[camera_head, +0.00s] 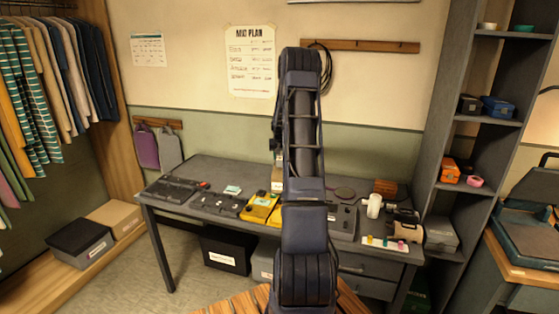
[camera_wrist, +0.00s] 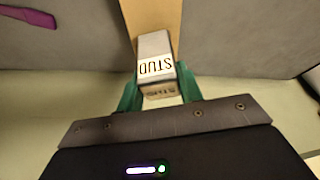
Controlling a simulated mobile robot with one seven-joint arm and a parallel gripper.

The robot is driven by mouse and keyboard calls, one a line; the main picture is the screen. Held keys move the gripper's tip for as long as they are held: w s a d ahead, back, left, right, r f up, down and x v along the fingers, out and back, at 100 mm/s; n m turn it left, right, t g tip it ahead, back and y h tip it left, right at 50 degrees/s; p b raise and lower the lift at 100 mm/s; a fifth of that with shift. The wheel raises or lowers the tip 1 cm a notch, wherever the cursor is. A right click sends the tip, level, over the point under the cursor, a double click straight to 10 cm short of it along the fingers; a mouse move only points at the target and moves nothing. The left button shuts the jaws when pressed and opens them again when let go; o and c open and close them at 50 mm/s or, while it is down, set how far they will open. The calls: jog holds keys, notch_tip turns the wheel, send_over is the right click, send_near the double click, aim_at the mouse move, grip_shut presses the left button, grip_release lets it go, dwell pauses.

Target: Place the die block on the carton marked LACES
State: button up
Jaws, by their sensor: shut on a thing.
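In the wrist view, my gripper (camera_wrist: 160,90) has its green fingers shut on the sides of a small grey block (camera_wrist: 154,47). In the head view my arm hides the gripper and the block. A dark carton (camera_head: 225,250) and a grey carton (camera_head: 263,266) stand under the table. A dark-lidded carton (camera_head: 80,242) stands at left. Their labels are too small to read, so LACES is not identifiable.
The grey worktable (camera_head: 215,171) holds several tools, including a yellow item (camera_head: 259,208) and a white tray (camera_head: 390,244). A tan box (camera_head: 115,217) stands at left. A shelf unit (camera_head: 473,140) rises at right. A wooden slatted surface (camera_head: 235,304) is in front.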

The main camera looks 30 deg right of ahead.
jog(key=shift+f, duration=0.9)
jog(key=shift+f, duration=0.1)
jog(key=o, duration=1.1)
